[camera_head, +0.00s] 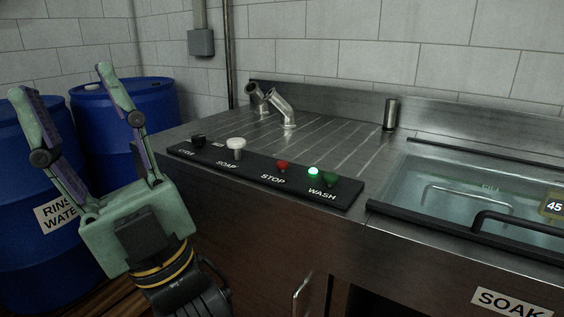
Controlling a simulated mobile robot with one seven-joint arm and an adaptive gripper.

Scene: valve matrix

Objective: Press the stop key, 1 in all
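A black control panel (258,178) lies along the front edge of the steel counter. The red stop key (282,166) sits on it above the label STOP. To its left are a white soap knob (236,144) and a black knob (198,141) with a partly unreadable label. To its right are a lit green lamp (313,171) and a dark green key (331,180) by the label WASH. My gripper (63,82) is at the left, pointing up, with its two fingers wide apart and nothing between them. It is well apart from the panel.
Blue barrels (88,125) stand behind my gripper, one labelled RINSE WATER in part. A steel faucet (280,108) rises from the ribbed counter (345,130) behind the panel. A water-filled soak tank (450,185) with a black handle (515,222) is at the right. The space above the panel is clear.

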